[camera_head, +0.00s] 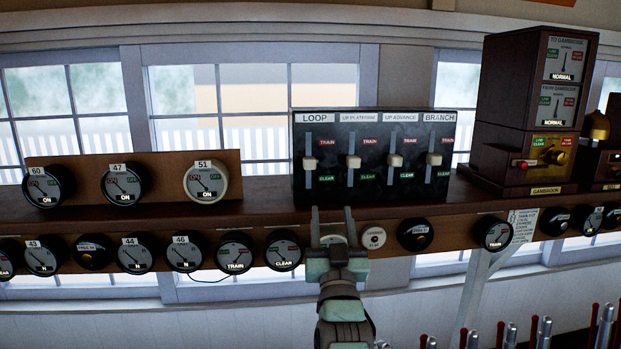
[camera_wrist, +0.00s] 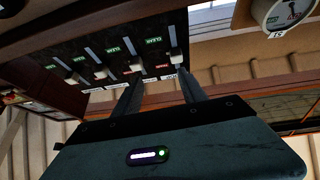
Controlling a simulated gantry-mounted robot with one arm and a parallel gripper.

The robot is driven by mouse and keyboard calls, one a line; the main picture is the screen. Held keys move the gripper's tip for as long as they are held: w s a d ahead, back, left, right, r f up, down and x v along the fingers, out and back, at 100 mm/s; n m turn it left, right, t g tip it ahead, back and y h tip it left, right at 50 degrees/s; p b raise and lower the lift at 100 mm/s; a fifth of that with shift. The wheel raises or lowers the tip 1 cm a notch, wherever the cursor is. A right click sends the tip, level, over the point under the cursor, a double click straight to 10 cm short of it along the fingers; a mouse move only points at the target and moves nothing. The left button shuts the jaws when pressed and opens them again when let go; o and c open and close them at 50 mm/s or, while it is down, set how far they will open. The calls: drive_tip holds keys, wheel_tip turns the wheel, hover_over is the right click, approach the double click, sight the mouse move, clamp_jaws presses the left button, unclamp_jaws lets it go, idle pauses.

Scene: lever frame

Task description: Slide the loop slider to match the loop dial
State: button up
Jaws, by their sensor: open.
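The loop slider (camera_head: 309,162) is a pale knob on the leftmost slot of a black panel (camera_head: 300,195), under the LOOP label. It sits near mid-slot, between TRAIN above and CLEAR below. In the wrist view, which is upside down, the loop slider (camera_wrist: 177,58) is at the right end of the row. My gripper (camera_head: 332,212) is open and empty, fingers pointing up, at the panel's lower edge, below and slightly right of the loop slider. Dials reading TRAIN (camera_head: 233,255) and CLEAR (camera_head: 283,251) sit on the shelf front to the left; I cannot tell which is the loop dial.
Three similar sliders (camera_head: 353,162) stand right of the loop slider, near mid-slot. A wooden shelf (camera_head: 260,212) carries the panel, a board of dials (camera_head: 150,165) at left and a wooden cabinet (camera_head: 500,120) at right. My gripper partly covers a pale round fitting below the shelf.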

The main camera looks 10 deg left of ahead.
drive_tip(key=n+g+y, duration=0.1)
drive_tip(key=g, duration=0.1)
approach(310, 164)
drive_tip(key=p+x, duration=0.1)
drive_tip(key=x, duration=0.7)
drive_tip(key=shift+w+d+f, duration=0.1)
drive_tip(key=shift+w+d, duration=0.05)
drive_tip(key=shift+w+r+y, duration=0.3)
drive_tip(key=shift+w+r, duration=0.05)
drive_tip(key=shift+w, duration=0.1)
drive_tip(key=shift+w+a, duration=0.2)
drive_tip(key=shift+a, duration=0.15)
clamp_jaws()
idle(0.7)
